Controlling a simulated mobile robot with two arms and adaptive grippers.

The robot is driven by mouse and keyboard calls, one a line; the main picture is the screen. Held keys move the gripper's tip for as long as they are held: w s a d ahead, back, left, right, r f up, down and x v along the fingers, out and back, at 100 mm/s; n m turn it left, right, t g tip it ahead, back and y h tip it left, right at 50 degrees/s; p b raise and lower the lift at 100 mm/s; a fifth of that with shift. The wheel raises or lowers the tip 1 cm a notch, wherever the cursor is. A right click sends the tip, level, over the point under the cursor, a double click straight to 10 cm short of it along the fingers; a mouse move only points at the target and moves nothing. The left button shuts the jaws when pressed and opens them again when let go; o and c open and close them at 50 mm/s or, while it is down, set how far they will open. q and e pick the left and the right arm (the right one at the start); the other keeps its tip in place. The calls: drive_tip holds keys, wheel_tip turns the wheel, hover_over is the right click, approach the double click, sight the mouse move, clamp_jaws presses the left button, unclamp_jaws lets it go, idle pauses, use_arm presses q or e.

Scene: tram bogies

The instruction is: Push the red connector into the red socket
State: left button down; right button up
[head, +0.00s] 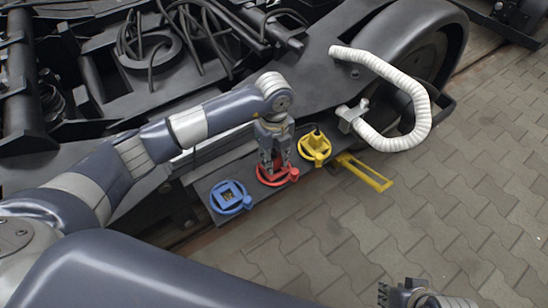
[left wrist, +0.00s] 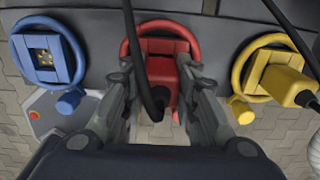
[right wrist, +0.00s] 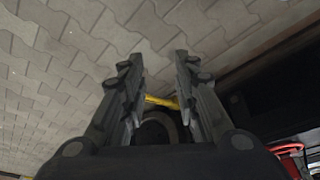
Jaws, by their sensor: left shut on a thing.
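The red connector (left wrist: 168,78) is between the fingers of my left gripper (head: 274,166), which is shut on it. It is at the red socket (left wrist: 165,46), whose round red ring (left wrist: 126,42) surrounds it in the left wrist view. In the head view, the gripper points down over the red socket (head: 293,173) and hides most of the connector. A dark cable runs past the connector in the left wrist view. I cannot tell how deep the connector sits. My right gripper (right wrist: 158,82) is open and empty; part of it shows at the lower right in the head view.
A blue socket (head: 229,197) with its opening bare is left of the red one. A yellow connector (head: 315,146) sits at the yellow socket on the right. Paving on the right is clear.

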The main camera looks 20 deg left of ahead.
sight(274, 155)
drive_tip(key=shift+w+f, duration=0.1)
drive_tip(key=shift+w+f, duration=0.2)
drive_tip(key=shift+f, duration=0.35)
use_arm(q)
drive_tip(key=shift+f, duration=0.55)
use_arm(e)
drive_tip(key=shift+s+r, duration=0.2)
drive_tip(key=shift+s, duration=0.05)
use_arm(q)
drive_tip(key=c, duration=1.2)
unclamp_jaws()
use_arm(e)
drive_tip(key=shift+s, duration=0.1)
use_arm(q)
drive_tip(key=shift+r, duration=0.2)
wheel_tip(274, 155, up, 12)
drive_tip(key=shift+f, duration=0.15)
